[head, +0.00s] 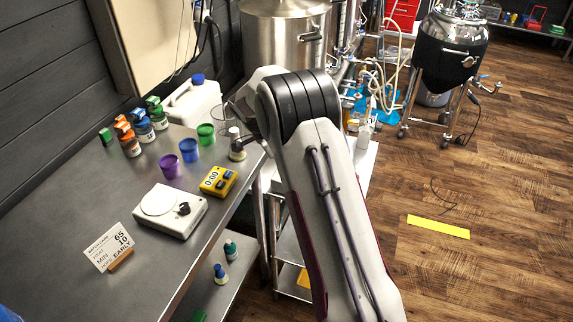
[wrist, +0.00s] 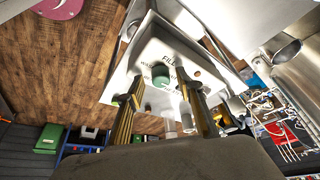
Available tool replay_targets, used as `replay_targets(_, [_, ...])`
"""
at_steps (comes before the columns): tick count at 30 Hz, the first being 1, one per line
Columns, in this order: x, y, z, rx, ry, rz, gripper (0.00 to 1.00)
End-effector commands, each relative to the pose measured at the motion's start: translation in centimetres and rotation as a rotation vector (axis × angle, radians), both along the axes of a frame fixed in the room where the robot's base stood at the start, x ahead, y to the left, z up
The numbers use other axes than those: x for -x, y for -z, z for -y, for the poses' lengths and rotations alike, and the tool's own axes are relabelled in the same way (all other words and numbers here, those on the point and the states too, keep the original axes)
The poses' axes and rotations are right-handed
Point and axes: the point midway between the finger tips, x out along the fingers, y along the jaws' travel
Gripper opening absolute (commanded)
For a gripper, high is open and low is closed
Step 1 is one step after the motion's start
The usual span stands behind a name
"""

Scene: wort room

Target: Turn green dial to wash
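The green dial (wrist: 160,75) shows in the wrist view as a round green knob on a pale panel (wrist: 150,50). The word FILL is printed by the dial; other lettering beside it is too small or covered to read surely. My gripper (wrist: 159,79) is open, with one fingertip to the left of the dial and one to the right. I cannot tell how far the tips are from the panel, and no contact shows. The dial's pointer direction is not clear. In the head view my own arm hides the gripper and the dial.
The steel bench (head: 95,200) holds a white scale (head: 170,210), a yellow timer (head: 217,181), purple, blue and green cups, several bottles and a note card (head: 108,248). A steel kettle (head: 285,40) and a black-jacketed vessel (head: 450,55) stand behind. Floor at right is mostly clear.

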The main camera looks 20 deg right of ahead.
Motion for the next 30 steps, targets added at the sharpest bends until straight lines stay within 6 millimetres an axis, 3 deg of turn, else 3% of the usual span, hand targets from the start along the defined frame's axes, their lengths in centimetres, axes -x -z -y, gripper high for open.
replay_targets(16, [-0.06, -0.15, 0.03, 0.001, -0.043, 0.001, 0.36])
replay_targets(30, [0.06, -0.27, 0.08, 0.002, -0.295, -0.001, 0.36])
